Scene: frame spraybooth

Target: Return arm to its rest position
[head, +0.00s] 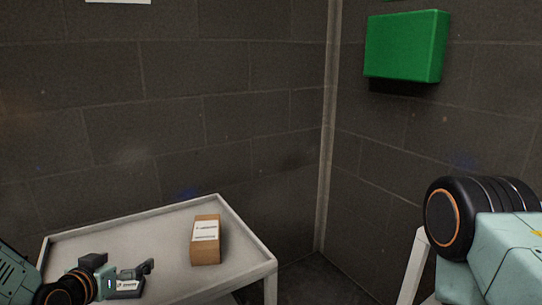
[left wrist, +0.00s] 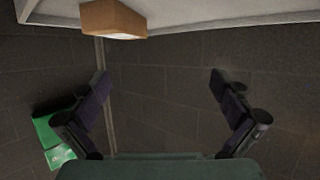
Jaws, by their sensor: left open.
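My left gripper (head: 128,272) is low at the left in the head view, over the near left part of the table. Its two dark fingers are spread apart with nothing between them, as the left wrist view (left wrist: 160,80) also shows. The cardboard box (head: 206,240) with a white label stands on the table, to the right of the gripper and apart from it. The box also shows at the top left of the left wrist view (left wrist: 113,19). A thick link of my right arm fills the lower right of the head view; my right gripper is out of sight.
The pale table (head: 165,216) has a raised rim and is bare around the box. Dark block walls (head: 180,110) meet in a corner behind it. A green wall box (head: 405,45) hangs at upper right. A small white-labelled item (head: 127,285) is partly hidden by the left gripper.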

